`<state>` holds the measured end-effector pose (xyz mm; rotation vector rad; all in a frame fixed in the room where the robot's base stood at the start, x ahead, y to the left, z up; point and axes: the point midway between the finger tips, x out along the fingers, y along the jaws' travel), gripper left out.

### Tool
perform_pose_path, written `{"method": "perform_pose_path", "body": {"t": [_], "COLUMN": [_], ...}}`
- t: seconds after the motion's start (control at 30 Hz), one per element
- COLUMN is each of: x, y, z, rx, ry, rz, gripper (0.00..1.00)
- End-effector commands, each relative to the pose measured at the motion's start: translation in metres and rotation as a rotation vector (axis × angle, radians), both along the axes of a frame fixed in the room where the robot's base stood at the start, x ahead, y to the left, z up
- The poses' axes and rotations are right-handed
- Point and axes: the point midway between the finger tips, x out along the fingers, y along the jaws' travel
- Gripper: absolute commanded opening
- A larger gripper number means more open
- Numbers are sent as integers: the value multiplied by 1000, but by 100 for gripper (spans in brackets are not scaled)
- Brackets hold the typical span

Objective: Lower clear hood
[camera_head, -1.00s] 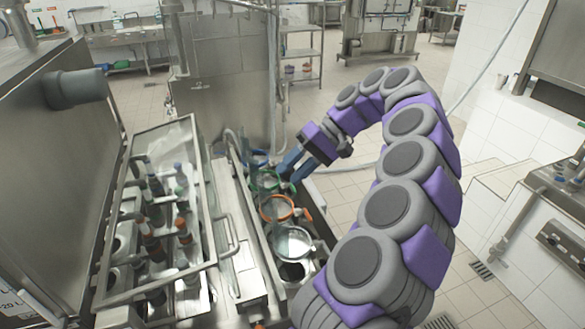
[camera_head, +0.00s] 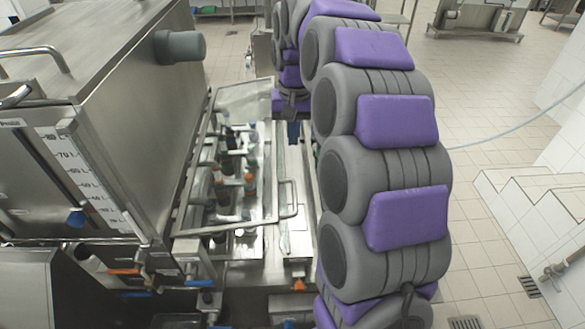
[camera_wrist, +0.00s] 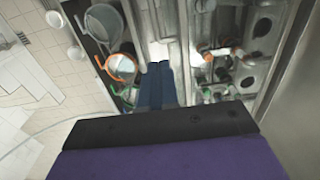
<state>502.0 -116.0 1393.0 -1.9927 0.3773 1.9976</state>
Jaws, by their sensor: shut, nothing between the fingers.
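The clear hood (camera_head: 242,97) is a see-through panel in a metal frame over the bottle-like fittings of the filler, left of my arm in the head view. A bent metal handle (camera_head: 289,200) sticks out on its right side. I cannot tell exactly how far the hood is tilted. My gripper shows only as a bit of blue finger (camera_head: 293,131) below my arm, near the hood's far right side. In the wrist view the two blue fingers (camera_wrist: 157,84) lie together, shut and empty, above the strip between the ring holders and the fittings. Contact with the hood is not visible.
A steel tank (camera_head: 125,110) with a grey cylindrical knob (camera_head: 180,47) stands left of the hood. Ring holders with orange (camera_wrist: 121,66) and green rims lie left of the fingers in the wrist view. Open tiled floor (camera_head: 480,130) lies right of my arm.

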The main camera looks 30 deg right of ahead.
Motion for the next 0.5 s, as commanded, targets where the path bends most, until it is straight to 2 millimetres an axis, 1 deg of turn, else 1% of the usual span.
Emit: {"method": "perform_pose_path", "body": {"t": [0.13,0.23,0.37,0.5], "x": [1,1,1,0], "y": [1,1,2,3], "z": [-6,-17,-39,-68], "rx": [-17,-15,-14,-12], "ry": [2,3,4,5], "rz": [-1,-1,-1,0], "gripper": [0,0,0,0]}}
